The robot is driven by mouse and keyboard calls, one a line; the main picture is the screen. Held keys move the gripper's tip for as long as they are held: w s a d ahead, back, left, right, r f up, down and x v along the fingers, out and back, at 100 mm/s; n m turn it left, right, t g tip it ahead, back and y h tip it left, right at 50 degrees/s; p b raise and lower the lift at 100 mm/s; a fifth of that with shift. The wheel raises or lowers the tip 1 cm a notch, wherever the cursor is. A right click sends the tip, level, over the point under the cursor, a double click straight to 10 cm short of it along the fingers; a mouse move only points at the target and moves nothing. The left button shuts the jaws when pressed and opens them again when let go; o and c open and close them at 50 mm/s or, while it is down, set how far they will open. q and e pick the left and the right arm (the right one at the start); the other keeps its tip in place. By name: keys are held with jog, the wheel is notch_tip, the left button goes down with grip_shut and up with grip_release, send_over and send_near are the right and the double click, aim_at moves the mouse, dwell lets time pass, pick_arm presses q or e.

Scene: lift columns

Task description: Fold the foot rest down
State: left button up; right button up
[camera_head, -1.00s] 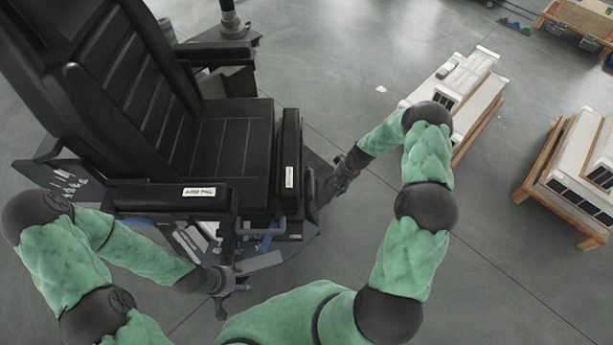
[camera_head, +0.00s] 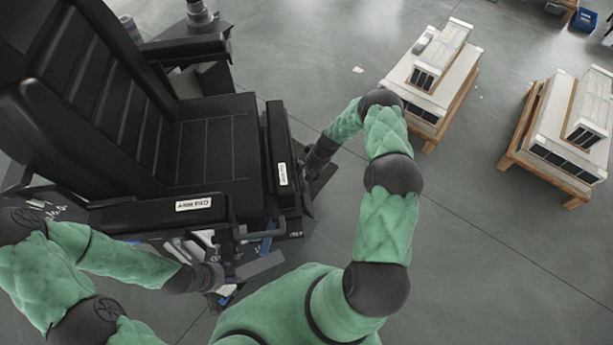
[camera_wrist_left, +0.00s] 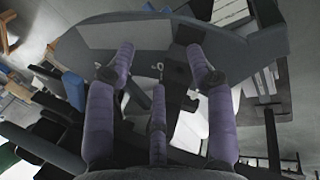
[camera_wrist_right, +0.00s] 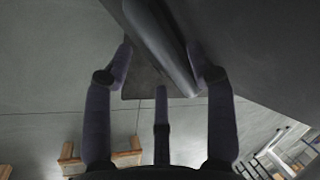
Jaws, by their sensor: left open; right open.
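A black padded chair (camera_head: 215,140) fills the left of the head view. A dark narrow panel with a white label (camera_head: 278,140) stands along its front edge; it appears to be the foot rest, raised. My right gripper (camera_head: 309,178) is at the panel's outer side, its fingers mostly hidden there. In the right wrist view it is open (camera_wrist_right: 160,57), with a long dark edge (camera_wrist_right: 160,45) between its fingers; contact is unclear. My left gripper (camera_head: 226,281) is low before the chair's near corner. In the left wrist view it is open and empty (camera_wrist_left: 160,58), above a grey base plate (camera_wrist_left: 120,36).
The near armrest (camera_head: 160,212) lies above my left forearm. A blue-grey metal loop (camera_head: 262,236) and clutter sit under the seat's front. Loaded pallets (camera_head: 434,85) and (camera_head: 560,135) stand to the right. The floor between them and my right arm is clear.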

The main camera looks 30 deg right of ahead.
jog(key=shift+x, duration=1)
grip_shut()
